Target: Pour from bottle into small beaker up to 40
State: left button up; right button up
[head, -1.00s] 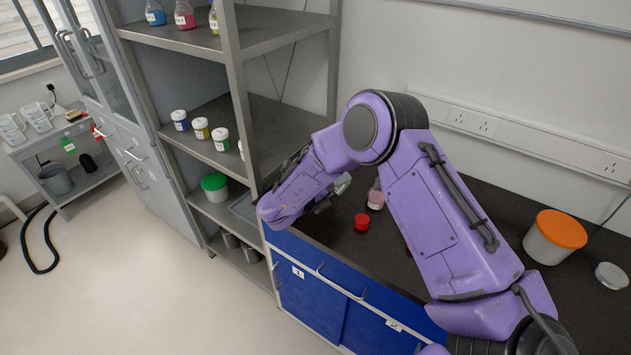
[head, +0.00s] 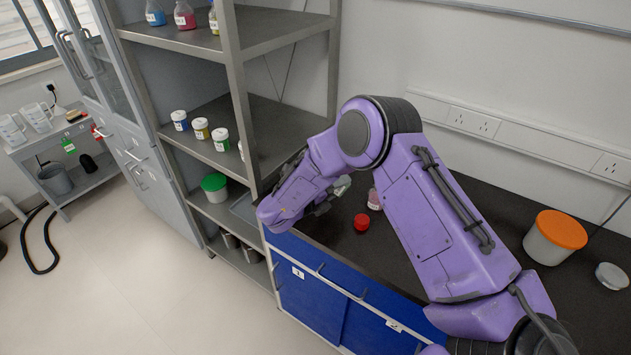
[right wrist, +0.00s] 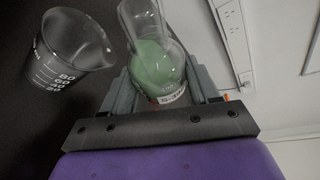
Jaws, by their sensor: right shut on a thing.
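A clear glass bottle with green liquid (right wrist: 158,58) and a white label is between the fingers of my right gripper (right wrist: 165,88). The gripper is shut on it. In the head view, part of the bottle (head: 342,186) shows pale green beside my right gripper (head: 325,203), over the dark counter. The small beaker (right wrist: 70,48), clear glass with white marks including 80, 60 and 40, is left of the bottle in the right wrist view, apart from it. I see no liquid in the beaker. My arm hides the beaker in the head view. My left gripper is not in view.
A bottle with pink liquid (head: 375,198) and a red cap (head: 361,222) are on the black counter (head: 330,233) near my right gripper. A white tub with an orange lid (head: 556,238) stands farther right. A metal shelf (head: 230,100) rises at the left.

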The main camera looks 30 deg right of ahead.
jog(key=shift+f+n, duration=0.15)
jog(key=shift+n, duration=0.45)
dwell(1.6)
jog(key=shift+r+n+g+h+p, duration=0.55)
jog(key=shift+r+n+h, duration=0.55)
jog(key=shift+n, duration=0.4)
dwell(4.3)
